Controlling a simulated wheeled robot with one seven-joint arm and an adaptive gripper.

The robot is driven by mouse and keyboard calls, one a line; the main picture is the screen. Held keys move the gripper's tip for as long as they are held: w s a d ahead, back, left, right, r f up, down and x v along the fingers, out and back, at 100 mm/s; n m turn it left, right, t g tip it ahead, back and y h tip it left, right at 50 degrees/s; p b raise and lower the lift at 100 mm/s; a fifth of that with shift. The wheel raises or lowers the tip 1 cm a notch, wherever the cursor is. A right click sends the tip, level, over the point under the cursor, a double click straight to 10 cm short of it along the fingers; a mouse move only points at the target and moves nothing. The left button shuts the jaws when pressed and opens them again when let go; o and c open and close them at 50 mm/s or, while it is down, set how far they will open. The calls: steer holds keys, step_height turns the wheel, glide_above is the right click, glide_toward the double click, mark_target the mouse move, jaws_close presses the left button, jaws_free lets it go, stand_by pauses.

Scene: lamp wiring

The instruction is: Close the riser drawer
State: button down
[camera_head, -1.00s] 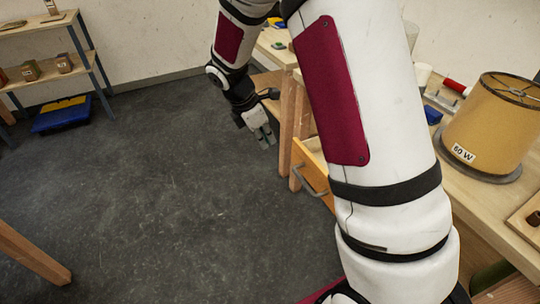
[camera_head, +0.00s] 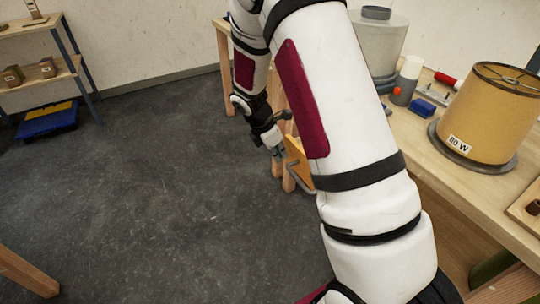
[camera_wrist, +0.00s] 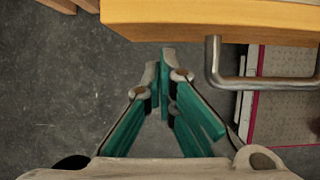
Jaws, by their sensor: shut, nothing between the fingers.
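The riser drawer shows its orange wooden front (camera_head: 297,157) with a grey bar handle (camera_head: 301,180) beside the bench in the head view. My arm hides the rest of the drawer, so how far it stands out cannot be told. My gripper (camera_head: 278,152) is just left of the drawer front, pointing down. In the wrist view, my gripper (camera_wrist: 165,58) is shut and empty, its tips close to the lower edge of the drawer front (camera_wrist: 205,20). The handle (camera_wrist: 262,83) is to the right of the fingertips, apart from them. Contact with the wood cannot be told.
The bench (camera_head: 465,205) at right carries a lampshade (camera_head: 487,115), a blue block (camera_head: 422,107), a red-handled tool (camera_head: 446,79) and a grey vessel (camera_head: 378,45). A shelf (camera_head: 40,75) stands far left above a blue case (camera_head: 47,119). The dark floor (camera_head: 150,200) is clear.

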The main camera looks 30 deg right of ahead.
steer(key=shift+d, duration=0.25)
steer(key=shift+d, duration=0.1)
steer(key=d+p, duration=0.4)
steer(key=d, duration=1.8)
steer(key=shift+s+d, duration=0.1)
steer(key=shift+d, duration=0.2)
steer(key=shift+r, duration=0.1)
steer(key=a, duration=0.4)
steer(key=shift+a+p, duration=0.35)
steer(key=shift+a, duration=0.05)
steer(key=p+v, duration=0.1)
steer(key=v, duration=0.8)
steer(key=shift+r, duration=0.45)
